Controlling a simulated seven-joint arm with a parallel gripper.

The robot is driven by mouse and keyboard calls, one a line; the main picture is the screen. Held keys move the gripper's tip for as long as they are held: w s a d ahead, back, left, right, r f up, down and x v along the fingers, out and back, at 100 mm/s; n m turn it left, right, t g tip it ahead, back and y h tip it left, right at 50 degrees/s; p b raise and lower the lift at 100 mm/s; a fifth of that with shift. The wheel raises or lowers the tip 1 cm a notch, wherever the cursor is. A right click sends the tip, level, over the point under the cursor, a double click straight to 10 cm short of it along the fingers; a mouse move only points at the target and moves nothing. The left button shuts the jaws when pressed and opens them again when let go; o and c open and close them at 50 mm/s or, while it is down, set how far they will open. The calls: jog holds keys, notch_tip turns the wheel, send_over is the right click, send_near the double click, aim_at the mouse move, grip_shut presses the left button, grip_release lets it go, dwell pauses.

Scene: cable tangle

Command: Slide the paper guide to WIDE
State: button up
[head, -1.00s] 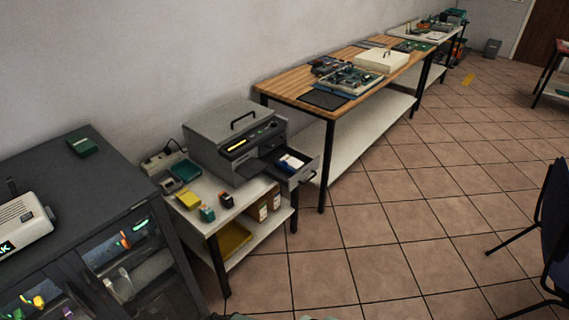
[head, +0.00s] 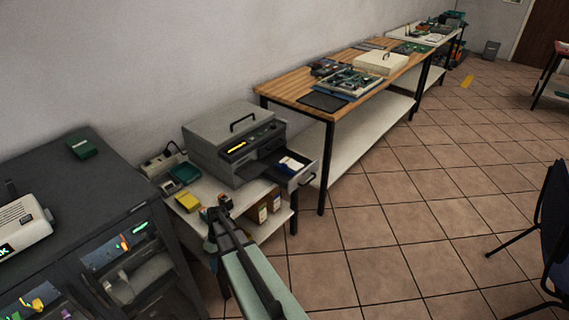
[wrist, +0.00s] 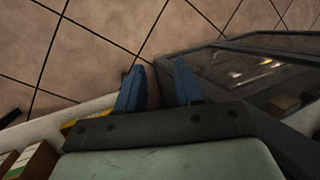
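The grey printer-like machine (head: 235,145) stands on the small white table, with a tray (head: 302,175) pulled out at its right side. White paper with a small blue part (head: 291,164) lies in the tray. The paper guide is too small to make out for sure, and so is its setting. My arm reaches up from the bottom of the head view and ends over the small table's front edge, left of and below the tray. My gripper (wrist: 158,68) shows two blue fingers held apart with nothing between them. It is apart from the tray.
A dark cabinet (head: 95,180) with glass doors stands at left. Yellow (head: 187,203) and green (head: 185,174) items lie on the small table (head: 177,215), and small boxes (head: 264,208) stand on its shelf. A wooden bench (head: 285,89) is behind.

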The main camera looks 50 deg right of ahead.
jog(key=w+d+r+t, duration=0.2)
jog(key=w+d+r, duration=0.5)
jog(key=d+r, duration=0.35)
notch_tip(320, 180, up, 14)
jog(key=m+t+h, duration=0.1)
jog(key=t, duration=0.1)
send_over(284, 164)
jog(key=w+a, duration=0.3)
jog(key=a, duration=1.1)
jog(key=shift+s+d+r, duration=0.1)
jog(key=shift+d, duration=0.1)
jog(key=s+d+r+n+g+h, duration=0.1)
jog(key=d+r, duration=0.1)
jog(key=d, duration=0.5)
jog(key=s+d+r+h, duration=0.2)
jog(key=d, duration=0.5)
notch_tip(284, 164, down, 14)
jog(key=shift+w+f, duration=0.1)
grip_shut()
